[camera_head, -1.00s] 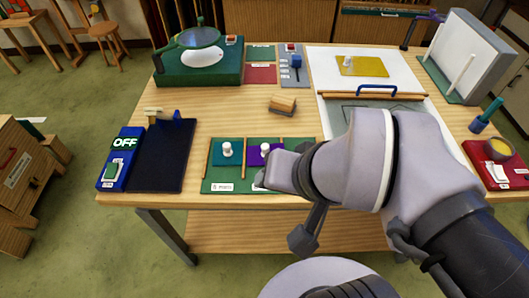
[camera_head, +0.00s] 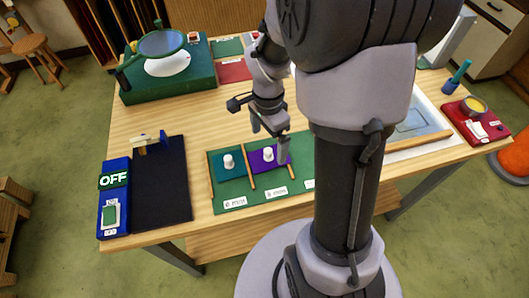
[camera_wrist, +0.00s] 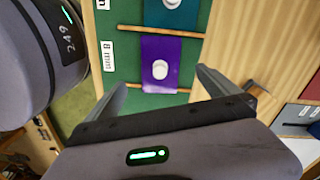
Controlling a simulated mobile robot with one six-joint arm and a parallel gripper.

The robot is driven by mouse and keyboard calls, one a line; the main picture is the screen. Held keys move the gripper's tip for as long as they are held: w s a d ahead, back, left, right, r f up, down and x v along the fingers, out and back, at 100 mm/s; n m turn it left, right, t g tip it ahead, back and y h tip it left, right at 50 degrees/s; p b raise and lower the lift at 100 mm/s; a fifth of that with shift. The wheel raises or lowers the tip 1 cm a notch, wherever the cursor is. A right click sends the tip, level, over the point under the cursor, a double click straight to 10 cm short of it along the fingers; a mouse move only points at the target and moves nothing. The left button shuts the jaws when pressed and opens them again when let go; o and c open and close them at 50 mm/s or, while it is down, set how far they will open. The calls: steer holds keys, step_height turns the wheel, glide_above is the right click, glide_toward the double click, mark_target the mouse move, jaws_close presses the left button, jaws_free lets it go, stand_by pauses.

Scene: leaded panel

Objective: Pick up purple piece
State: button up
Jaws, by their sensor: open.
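The purple piece (camera_head: 257,163) is a flat plate with a white knob, lying in a slot of the green rack (camera_head: 248,188). It also shows in the wrist view (camera_wrist: 176,46), between two wooden strips. A teal piece (camera_head: 237,171) with a similar white knob lies in the slot to its left. My gripper (camera_head: 270,139) hangs above and just behind the purple piece, its fingers apart and empty. In the wrist view my gripper (camera_wrist: 161,78) has one finger on each side of the purple piece's near end in the picture. Contact with it is not visible.
A black mat (camera_head: 162,185) and a blue OFF switch box (camera_head: 113,205) are left of the rack. A green stand with a magnifier (camera_head: 161,44) is at the back left. A red tray (camera_head: 478,125) is at the right. My arm hides the rack's right part.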

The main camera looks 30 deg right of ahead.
mark_target(268, 150)
step_height(268, 150, down, 6)
steer(key=b, duration=0.2)
steer(key=shift+f+b, duration=0.1)
steer(key=shift+b, duration=0.3)
steer(key=c, duration=1.3)
